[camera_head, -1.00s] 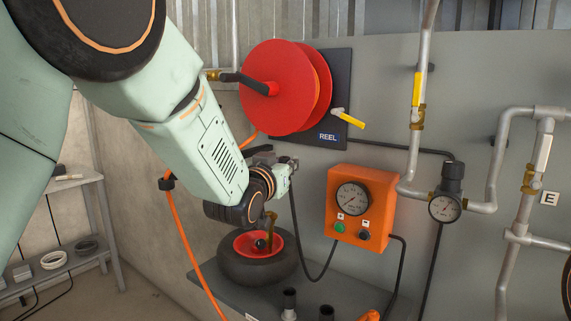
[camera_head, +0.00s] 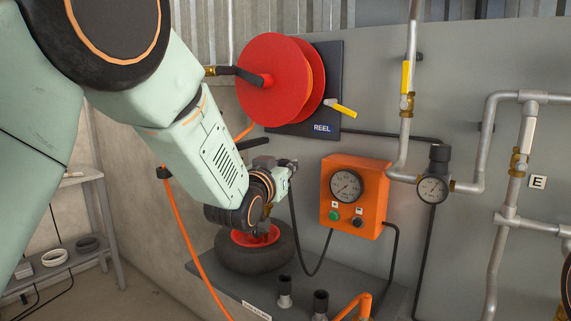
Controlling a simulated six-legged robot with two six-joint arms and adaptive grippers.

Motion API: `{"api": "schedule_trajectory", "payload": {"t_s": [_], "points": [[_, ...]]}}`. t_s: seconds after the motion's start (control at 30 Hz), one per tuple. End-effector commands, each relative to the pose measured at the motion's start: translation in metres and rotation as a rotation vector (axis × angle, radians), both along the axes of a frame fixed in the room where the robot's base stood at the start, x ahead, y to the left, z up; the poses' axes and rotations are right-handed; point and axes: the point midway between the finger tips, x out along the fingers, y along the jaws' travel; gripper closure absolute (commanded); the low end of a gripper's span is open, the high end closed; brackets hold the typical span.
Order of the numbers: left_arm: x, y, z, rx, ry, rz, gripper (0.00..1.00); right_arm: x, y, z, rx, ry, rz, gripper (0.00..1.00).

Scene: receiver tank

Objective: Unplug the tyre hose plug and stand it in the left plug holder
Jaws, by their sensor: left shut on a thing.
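The tyre (camera_head: 246,262) lies flat on the grey shelf, with a red hub (camera_head: 243,238) in its middle. Two dark upright cups, seemingly the plug holders, stand on the shelf right of the tyre: the left one (camera_head: 284,291) and the right one (camera_head: 320,303). My right gripper is not in view.
A black hose (camera_head: 312,274) loops beside the tyre, near the orange gauge box (camera_head: 355,196). An orange bent tube (camera_head: 359,303) rises right of the holders. The red reel (camera_head: 273,82) is above. An orange hose (camera_head: 186,243) hangs left of the tyre.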

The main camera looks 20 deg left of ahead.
Motion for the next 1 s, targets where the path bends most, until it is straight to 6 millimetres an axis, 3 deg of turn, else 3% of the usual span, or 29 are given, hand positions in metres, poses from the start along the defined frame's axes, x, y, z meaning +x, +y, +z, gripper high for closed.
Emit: {"api": "schedule_trajectory", "payload": {"t_s": [1.0], "points": [[0.003, 0.003, -0.081, -0.001, 0.001, 0.000, 1.00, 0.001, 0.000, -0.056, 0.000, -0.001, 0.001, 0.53]]}}
